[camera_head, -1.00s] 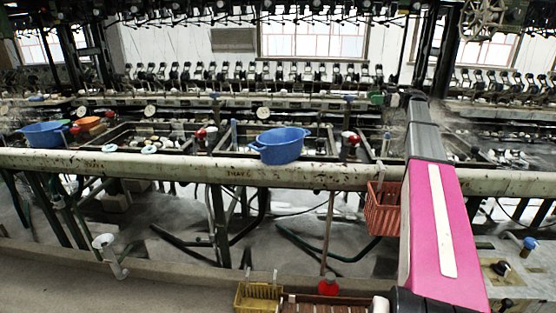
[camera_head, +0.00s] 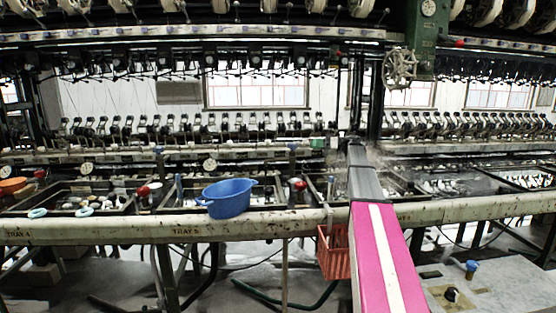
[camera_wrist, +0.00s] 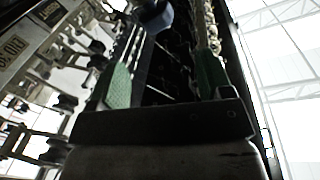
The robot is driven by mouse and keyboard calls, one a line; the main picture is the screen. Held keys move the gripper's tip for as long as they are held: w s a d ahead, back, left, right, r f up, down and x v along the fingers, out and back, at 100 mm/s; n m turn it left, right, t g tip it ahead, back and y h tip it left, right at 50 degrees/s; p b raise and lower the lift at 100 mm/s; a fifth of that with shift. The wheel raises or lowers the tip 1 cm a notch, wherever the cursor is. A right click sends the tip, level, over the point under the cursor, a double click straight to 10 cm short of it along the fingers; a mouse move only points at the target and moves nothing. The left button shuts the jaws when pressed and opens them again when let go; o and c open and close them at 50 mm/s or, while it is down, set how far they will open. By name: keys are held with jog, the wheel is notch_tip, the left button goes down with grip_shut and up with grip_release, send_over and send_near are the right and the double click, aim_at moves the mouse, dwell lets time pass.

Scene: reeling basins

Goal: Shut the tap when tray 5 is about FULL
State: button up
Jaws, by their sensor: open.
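The label TRAY 5 (camera_head: 187,231) is on the pale front beam in the head view. The dark-rimmed basin of tray 5 (camera_head: 172,199) appears to be the one behind it, partly hidden by a blue tub (camera_head: 229,198); I cannot tell its water level.
A red basket (camera_head: 333,253) hangs on the front beam beside my pink arm. Other basins line the bench on both sides. Reeling machinery with a large wheel (camera_head: 399,68) hangs above and behind. A grey top with a blue-capped fitting (camera_head: 471,268) is at the lower right.

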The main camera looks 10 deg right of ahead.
aim_at(293, 144)
jog(key=s+a+n+t+h, duration=0.15)
jog(key=n+t, duration=0.25)
jog(key=n, duration=1.3)
jog(key=s+a+n+t+h, duration=0.1)
jog(key=s+n+t+h, duration=0.2)
jog(key=n, duration=1.5)
jog(key=shift+t+y, duration=0.4)
jog(key=shift+y, duration=0.35)
jog(key=x, duration=0.9)
jog(key=shift+w+a+f, duration=0.2)
jog(key=shift+w, duration=0.2)
jog(key=shift+c, duration=0.3)
jog(key=c, duration=0.9)
